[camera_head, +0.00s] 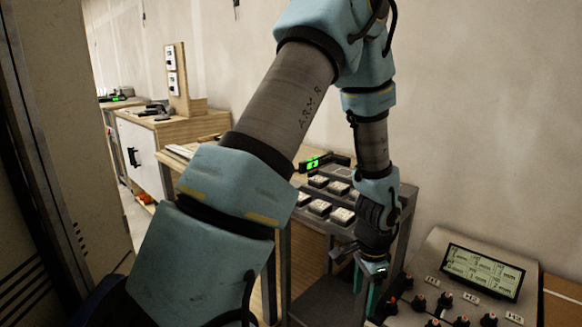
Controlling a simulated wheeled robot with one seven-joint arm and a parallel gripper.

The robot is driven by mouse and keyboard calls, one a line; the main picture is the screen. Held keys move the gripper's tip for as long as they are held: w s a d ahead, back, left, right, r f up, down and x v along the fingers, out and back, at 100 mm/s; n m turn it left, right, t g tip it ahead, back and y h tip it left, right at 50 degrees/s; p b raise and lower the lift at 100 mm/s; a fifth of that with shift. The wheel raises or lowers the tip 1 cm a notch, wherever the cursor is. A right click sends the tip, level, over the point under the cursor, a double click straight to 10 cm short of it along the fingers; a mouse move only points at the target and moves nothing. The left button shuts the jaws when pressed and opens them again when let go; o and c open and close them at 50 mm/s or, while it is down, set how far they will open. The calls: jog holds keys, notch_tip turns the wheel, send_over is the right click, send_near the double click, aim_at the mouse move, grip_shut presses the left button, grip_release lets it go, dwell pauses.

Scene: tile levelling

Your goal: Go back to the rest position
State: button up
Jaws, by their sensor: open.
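My gripper (366,290) hangs at the end of my blue and grey arm, in the lower right middle of the view. It points down, with teal fingers apart and nothing seen between them. It is in front of the right part of a dark metal table and left of a control console. My arm reaches across the middle of the view and bends down at the right. The fingertips are low in the view, and what lies right below them is hard to make out.
Several small pale tiles (320,207) sit in rows on the table, near a device with a green display (316,163). The console (440,245) has a lit screen (483,271) and several knobs. A wooden cabinet (140,150) stands back left. A wall (500,120) closes the right.

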jog(key=a+r+n+t+p, duration=0.1)
jog(key=a+r+n+p, duration=0.2)
jog(key=a+r+n, duration=1.1)
jog(key=a+r, duration=0.5)
jog(key=a, duration=0.4)
jog(key=shift+a+p, duration=0.2)
jog(key=shift+p, duration=0.15)
